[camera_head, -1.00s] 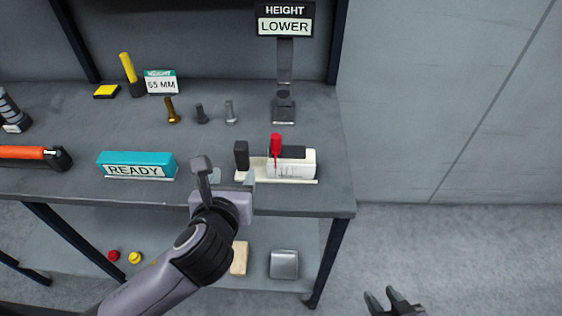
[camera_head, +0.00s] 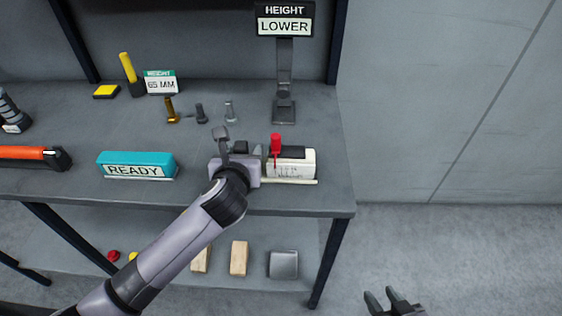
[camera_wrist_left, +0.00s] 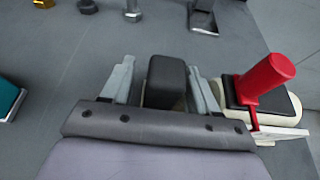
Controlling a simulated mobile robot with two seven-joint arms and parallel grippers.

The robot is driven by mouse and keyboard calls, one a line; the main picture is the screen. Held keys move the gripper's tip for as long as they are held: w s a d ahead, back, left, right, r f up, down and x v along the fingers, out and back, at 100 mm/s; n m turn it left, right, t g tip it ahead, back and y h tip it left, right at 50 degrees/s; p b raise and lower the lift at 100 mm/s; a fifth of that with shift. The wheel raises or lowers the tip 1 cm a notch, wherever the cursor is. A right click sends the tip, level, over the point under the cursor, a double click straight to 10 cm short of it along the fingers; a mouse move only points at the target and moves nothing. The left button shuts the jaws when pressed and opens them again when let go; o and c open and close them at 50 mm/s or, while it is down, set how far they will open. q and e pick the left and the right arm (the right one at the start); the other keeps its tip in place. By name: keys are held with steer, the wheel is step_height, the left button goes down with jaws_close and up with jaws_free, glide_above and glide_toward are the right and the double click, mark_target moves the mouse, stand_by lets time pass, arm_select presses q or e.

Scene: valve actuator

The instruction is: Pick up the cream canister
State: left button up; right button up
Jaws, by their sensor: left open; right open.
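I cannot pick out a separate canister. The cream thing in view is a cream body (camera_head: 299,165) with a black top and a red lever (camera_head: 276,146), on a cream base plate on the bench. It also shows in the left wrist view (camera_wrist_left: 289,106). A dark upright block (camera_head: 240,147) stands at its left. My left gripper (camera_head: 240,146) is open, its fingers on both sides of the dark block (camera_wrist_left: 167,78), with gaps showing. The cream body lies to the right of these fingers. My right gripper (camera_head: 391,297) is open and empty, low over the floor.
A teal READY block (camera_head: 136,165) lies left of my left arm. Several bolts (camera_head: 202,113) stand behind the gripper. A post with a LOWER sign (camera_head: 284,26) rises at the back. The bench edge (camera_head: 300,207) is close in front; a lower shelf holds small blocks.

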arm_select(q)
steer(key=shift+w+f, duration=0.15)
steer(key=shift+w, duration=0.2)
jaws_close()
step_height(320, 180, up, 9)
steer(key=shift+f, duration=4.05)
